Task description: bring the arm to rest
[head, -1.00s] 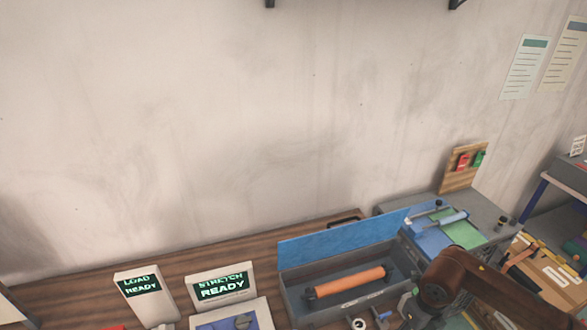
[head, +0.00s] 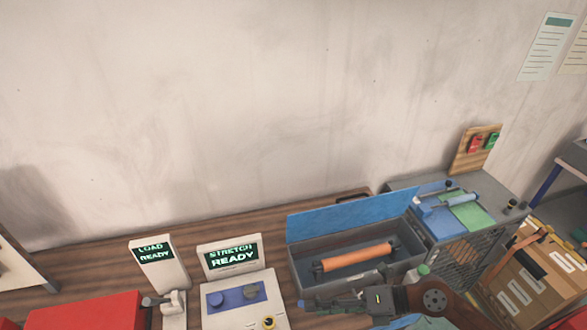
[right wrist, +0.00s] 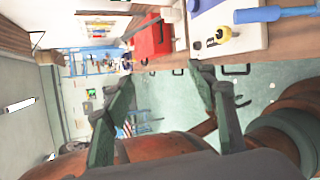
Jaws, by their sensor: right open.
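My right arm (head: 410,298) comes in from the bottom right of the head view. My right gripper (head: 318,302) points left, in front of the open grey box and near the control panel. In the right wrist view its two dark green fingers (right wrist: 163,85) stand wide apart with nothing between them. My left gripper is not in view.
An open grey box with a blue lid (head: 350,214) holds an orange roller (head: 357,257). Left of it stand a "STRETCH READY" screen (head: 232,257), a "LOAD READY" screen (head: 154,253) and a red box (head: 88,311). A cardboard box (head: 530,285) is at the right.

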